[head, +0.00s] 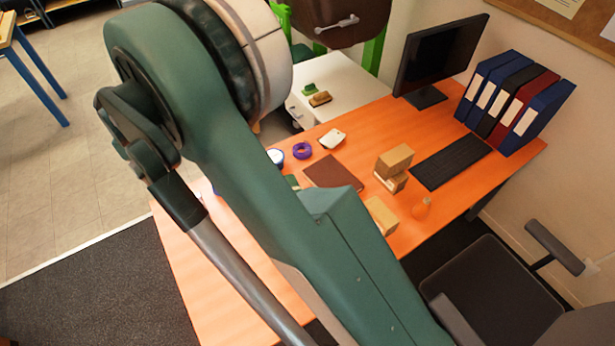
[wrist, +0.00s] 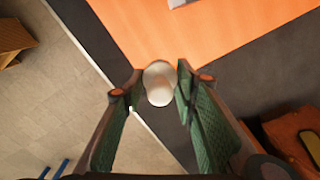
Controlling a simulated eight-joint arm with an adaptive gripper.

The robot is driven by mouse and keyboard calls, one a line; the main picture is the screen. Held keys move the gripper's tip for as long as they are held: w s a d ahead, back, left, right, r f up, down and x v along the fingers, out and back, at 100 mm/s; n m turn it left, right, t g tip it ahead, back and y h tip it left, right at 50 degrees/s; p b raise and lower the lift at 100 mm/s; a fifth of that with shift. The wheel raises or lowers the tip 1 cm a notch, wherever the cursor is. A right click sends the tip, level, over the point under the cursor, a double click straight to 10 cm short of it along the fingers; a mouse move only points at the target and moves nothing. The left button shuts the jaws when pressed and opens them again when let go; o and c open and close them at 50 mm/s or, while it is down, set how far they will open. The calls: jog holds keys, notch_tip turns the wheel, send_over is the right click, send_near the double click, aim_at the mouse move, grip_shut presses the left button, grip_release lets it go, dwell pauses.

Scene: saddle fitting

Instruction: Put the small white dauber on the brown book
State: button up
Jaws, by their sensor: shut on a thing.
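In the wrist view, my gripper (wrist: 159,84) has its two green-padded fingers on either side of a small white rounded thing, which I take to be the white dauber (wrist: 158,84). The fingers are shut on it, and it is held over the desk's edge and the dark floor mat. In the head view, the brown book (head: 335,173) lies flat on the orange desk, partly covered by my arm. My gripper and the dauber do not show in the head view. The book does not show in the wrist view.
A chair (head: 490,290) stands in front.

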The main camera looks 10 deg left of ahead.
jog(key=shift+r, duration=0.85)
jog(key=w+d+m, duration=0.2)
jog(key=w+d, duration=0.8)
jog(key=d, duration=0.4)
jog(key=w+d+m, duration=0.2)
jog(key=w+d, duration=0.7)
jog(key=d, duration=0.5)
jog(key=w+d+m+p, duration=0.1)
jog(key=w+d+m, duration=0.15)
jog(key=d, duration=1.15)
jog(key=w+d+m, duration=0.2)
jog(key=w+d, duration=0.1)
jog(key=d, duration=1.1)
jog(key=shift+n, duration=0.25)
jog(key=shift+w+f, duration=0.15)
jog(key=shift+f, duration=2.55)
jog(key=shift+f, duration=0.1)
jog(key=shift+f, duration=3)
